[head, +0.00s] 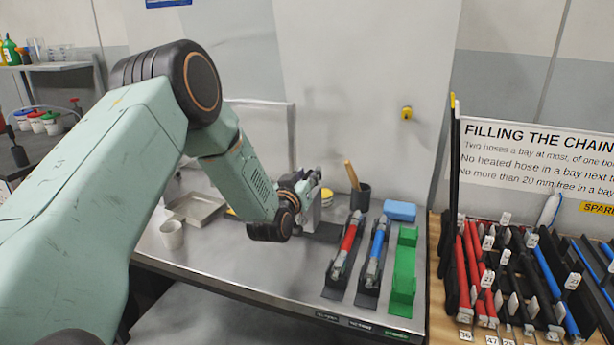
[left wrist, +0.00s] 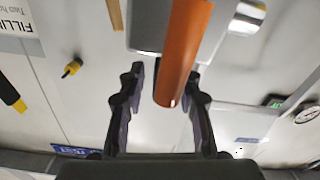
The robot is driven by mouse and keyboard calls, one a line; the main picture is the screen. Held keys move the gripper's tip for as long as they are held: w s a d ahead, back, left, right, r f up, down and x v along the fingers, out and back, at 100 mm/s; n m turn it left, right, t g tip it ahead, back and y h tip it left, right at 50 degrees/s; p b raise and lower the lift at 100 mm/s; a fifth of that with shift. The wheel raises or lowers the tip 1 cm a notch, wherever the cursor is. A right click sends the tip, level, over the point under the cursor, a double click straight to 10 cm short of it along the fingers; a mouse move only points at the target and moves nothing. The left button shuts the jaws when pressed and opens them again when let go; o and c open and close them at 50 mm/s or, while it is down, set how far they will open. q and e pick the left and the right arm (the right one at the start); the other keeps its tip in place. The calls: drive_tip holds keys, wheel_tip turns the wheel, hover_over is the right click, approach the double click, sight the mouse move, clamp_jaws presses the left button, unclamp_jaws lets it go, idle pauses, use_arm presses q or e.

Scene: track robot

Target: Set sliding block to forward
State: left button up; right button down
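My left gripper (head: 314,178) is over the back of the grey bench, beside an upright grey block (head: 309,212) that it partly hides. In the left wrist view, my left gripper (left wrist: 168,82) has its two dark fingers apart. An orange rounded bar (left wrist: 182,55) reaches from the top edge down between them, close to the right finger. I cannot tell whether it touches. A grey block (left wrist: 150,25) shows behind the bar. I cannot tell for sure which part is the sliding block, or its setting. My right gripper is not in view.
A hose rack stands at right. The bench front is clear.

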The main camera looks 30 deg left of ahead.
use_arm(q)
drive_tip(key=shift+w+d+f, duration=0.1)
drive_tip(key=shift+w+d, duration=0.05)
drive_tip(key=shift+w, duration=0.05)
drive_tip(key=c, duration=0.4)
drive_tip(key=shift+s, duration=0.1)
clamp_jaws()
